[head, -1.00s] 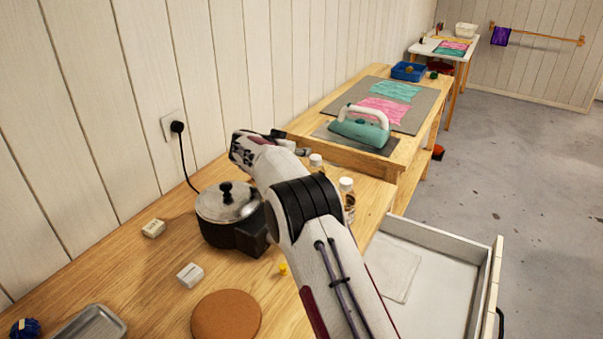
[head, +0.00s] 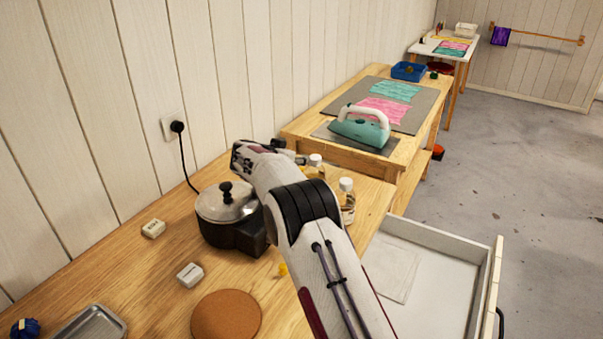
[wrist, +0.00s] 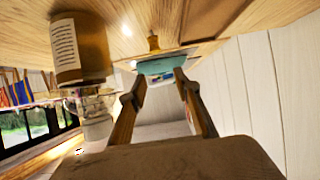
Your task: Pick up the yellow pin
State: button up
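A small yellow object (head: 283,269) stands on the wooden table just left of my forearm in the head view. In the wrist view, which is upside down, a small yellow-orange pin-like object (wrist: 154,43) stands on a wooden surface beyond my fingertips. I cannot tell whether these are the same object. My gripper (wrist: 157,90) has its two fingers spread, with nothing held between them. In the head view my gripper is far back beside the bottles, mostly hidden by my wrist.
Bottles stand close by my arm (head: 346,198); one looms at the left of the wrist view (wrist: 80,48). A lidded pot (head: 227,203) stands left of my arm. A teal iron (head: 360,128) rests on the farther table. A cork disc (head: 226,315) lies in front, and an open drawer (head: 425,235) is at right.

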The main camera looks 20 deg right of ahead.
aim_at(302, 169)
jog(key=shift+f, duration=0.1)
notch_tip(302, 169, down, 5)
jog(key=shift+r, duration=0.2)
jog(key=shift+x, duration=1.45)
jog(key=shift+r, duration=0.1)
jog(key=c, duration=0.8)
